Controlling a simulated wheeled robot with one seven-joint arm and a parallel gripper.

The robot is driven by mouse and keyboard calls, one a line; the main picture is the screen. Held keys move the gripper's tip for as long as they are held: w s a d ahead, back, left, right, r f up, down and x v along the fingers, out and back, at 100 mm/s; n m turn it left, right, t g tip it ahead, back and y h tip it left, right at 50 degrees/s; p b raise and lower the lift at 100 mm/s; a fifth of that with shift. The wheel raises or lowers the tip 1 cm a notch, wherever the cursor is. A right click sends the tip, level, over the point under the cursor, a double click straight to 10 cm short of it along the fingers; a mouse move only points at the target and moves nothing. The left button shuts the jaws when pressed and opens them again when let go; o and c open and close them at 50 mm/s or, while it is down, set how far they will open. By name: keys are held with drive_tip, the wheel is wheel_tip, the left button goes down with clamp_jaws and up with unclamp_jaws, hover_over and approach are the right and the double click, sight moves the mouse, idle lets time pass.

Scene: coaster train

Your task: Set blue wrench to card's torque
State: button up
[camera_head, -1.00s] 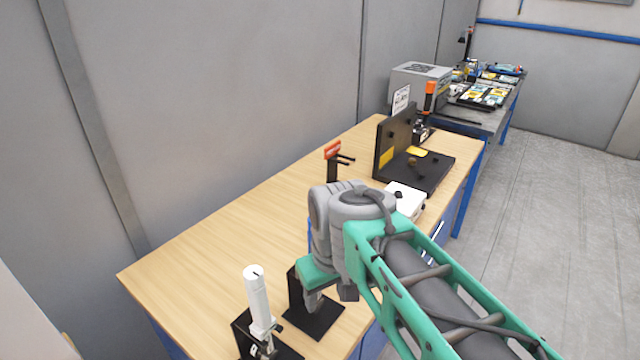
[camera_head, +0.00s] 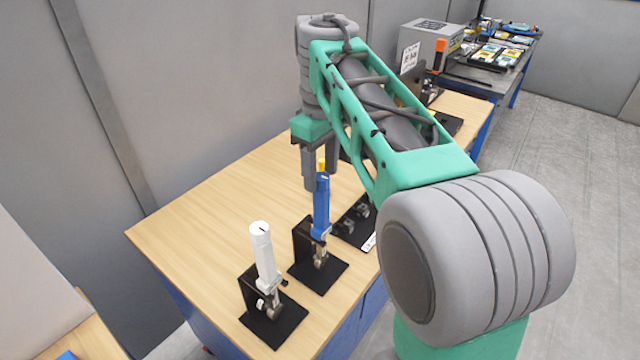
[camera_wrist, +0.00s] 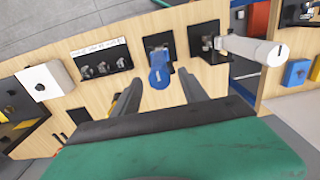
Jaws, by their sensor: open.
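The blue wrench (camera_head: 321,208) stands upright in a black stand on the wooden bench. In the wrist view its round blue top (camera_wrist: 159,79), with a light mark, shows between my finger ends. My gripper (camera_head: 317,172) is open and points down just above the wrench's top; I cannot tell whether it touches. In the wrist view my gripper (camera_wrist: 159,78) has its two fingers apart, with nothing clamped. A white card (camera_head: 410,57) with dark print stands at the back of the bench, too small to read.
A white wrench (camera_head: 263,253) stands in its own black stand to the left, close by. A black holder (camera_wrist: 104,66) with small metal parts and a printed label lies on the other side. The left part of the bench (camera_head: 205,205) is clear.

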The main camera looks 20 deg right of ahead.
drive_tip(key=shift+f, duration=0.1)
drive_tip(key=shift+c, duration=0.4)
clamp_jaws()
